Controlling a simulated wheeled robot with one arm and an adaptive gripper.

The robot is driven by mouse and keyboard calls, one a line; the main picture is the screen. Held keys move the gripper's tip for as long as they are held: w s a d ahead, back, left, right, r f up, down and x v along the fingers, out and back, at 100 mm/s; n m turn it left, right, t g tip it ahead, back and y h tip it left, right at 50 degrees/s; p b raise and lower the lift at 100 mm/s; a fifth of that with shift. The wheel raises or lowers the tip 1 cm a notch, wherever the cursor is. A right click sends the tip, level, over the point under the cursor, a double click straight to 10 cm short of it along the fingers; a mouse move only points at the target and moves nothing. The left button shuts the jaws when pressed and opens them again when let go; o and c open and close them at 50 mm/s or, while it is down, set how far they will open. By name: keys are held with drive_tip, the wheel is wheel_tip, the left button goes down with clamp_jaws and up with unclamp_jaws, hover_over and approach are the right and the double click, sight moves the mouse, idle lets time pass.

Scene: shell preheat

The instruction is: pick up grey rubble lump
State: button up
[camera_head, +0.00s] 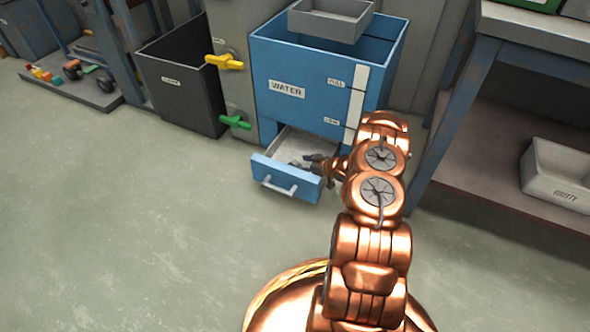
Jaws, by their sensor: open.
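My copper arm reaches forward to an open blue drawer (285,180) under the blue tank labelled WATER. My gripper (309,162) is at the right part of the drawer, at its opening; it is small and dark here, and its fingers are hard to make out. Grey lumpy material (296,164) shows in the drawer close to the gripper. I cannot tell which piece is the grey rubble lump, and the gripper and wrist hide part of the drawer's right side. No lump is visibly held.
The blue WATER tank (285,65) stands above the drawer, with a grey tray (330,22) on top. Yellow (226,62) and green (236,122) valve handles stick out at left. A black bin (178,85) stands further left. A bench with a white tub (556,175) is right.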

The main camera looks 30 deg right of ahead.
drive_tip(key=shift+x, duration=0.9)
drive_tip(key=shift+c, duration=0.3)
clamp_jaws()
